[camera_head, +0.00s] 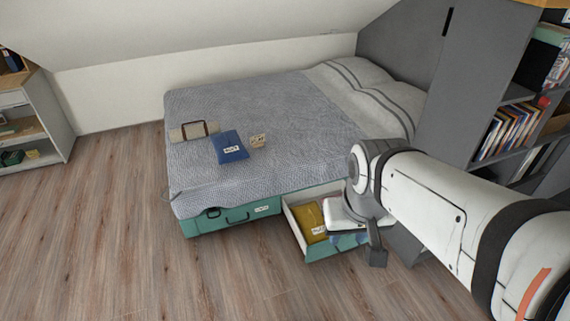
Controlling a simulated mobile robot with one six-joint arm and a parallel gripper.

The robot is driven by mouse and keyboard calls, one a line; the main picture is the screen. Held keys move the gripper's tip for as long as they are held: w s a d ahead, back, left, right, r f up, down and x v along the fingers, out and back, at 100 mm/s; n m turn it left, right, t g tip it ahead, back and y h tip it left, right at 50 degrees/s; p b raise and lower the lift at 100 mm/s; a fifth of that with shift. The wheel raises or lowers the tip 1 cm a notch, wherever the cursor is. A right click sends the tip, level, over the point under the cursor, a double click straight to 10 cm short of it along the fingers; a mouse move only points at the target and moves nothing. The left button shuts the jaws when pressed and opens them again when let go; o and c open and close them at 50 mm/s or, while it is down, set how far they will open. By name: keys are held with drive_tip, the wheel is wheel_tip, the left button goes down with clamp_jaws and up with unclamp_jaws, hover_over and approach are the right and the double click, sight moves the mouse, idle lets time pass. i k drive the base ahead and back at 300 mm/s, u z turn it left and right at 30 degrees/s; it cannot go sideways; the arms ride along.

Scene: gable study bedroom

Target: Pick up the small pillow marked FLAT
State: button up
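A blue pillow-like item (228,141) with a white label lies on the bed (290,108). A small beige item (257,140) with dark marks lies just right of it. A yellow item (313,217) with a white label sits in the open drawer (294,226) under the bed. The lettering on all three is too small to read, so I cannot tell which is marked FLAT. My gripper (377,257) hangs by the drawer's right side, to the right of the yellow item. My arm hides part of the drawer, and the gripper's opening cannot be made out.
A beige case (193,131) with a dark handle lies left of the blue item. Grey bedding covers the bed, with a striped pillow (372,86) at its head. A bookshelf (505,125) stands right and a shelf unit (38,118) far left. The wooden floor (120,240) is clear at left.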

sight(308, 216)
drive_tip(key=u, duration=0.3)
drive_tip(key=i, duration=1.7)
drive_tip(key=u, duration=0.05)
